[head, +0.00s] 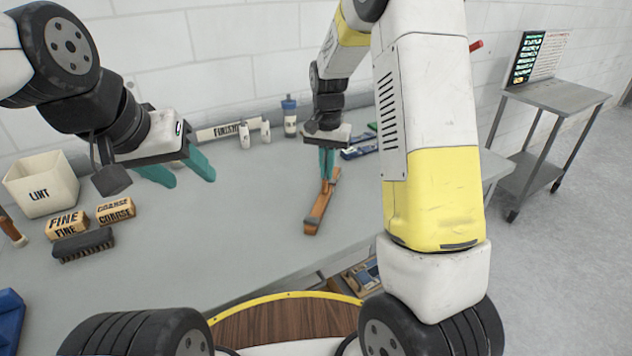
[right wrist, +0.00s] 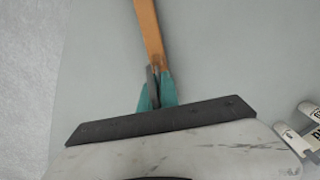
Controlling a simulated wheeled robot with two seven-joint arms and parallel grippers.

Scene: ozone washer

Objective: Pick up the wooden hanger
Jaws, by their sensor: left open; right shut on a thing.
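A wooden hanger-like piece (head: 317,214), brown and long with a small dark part at its near end, is at the middle of the grey table. My right gripper (head: 327,172) points down with its teal fingers closed on the upper part of it. In the right wrist view the wooden piece (right wrist: 150,35) runs up from between the teal fingertips (right wrist: 157,88). I cannot tell whether it touches the table. My left gripper (head: 190,172) is open and empty above the table at the left, apart from the wooden piece.
A white LINT bin (head: 41,184), two FINE and COARSE blocks (head: 68,224) and a dark brush (head: 84,245) stand at the left. Bottles (head: 290,117) and a FINISH sign stand along the back wall. A grey cart (head: 556,97) is at the right. The table's front middle is clear.

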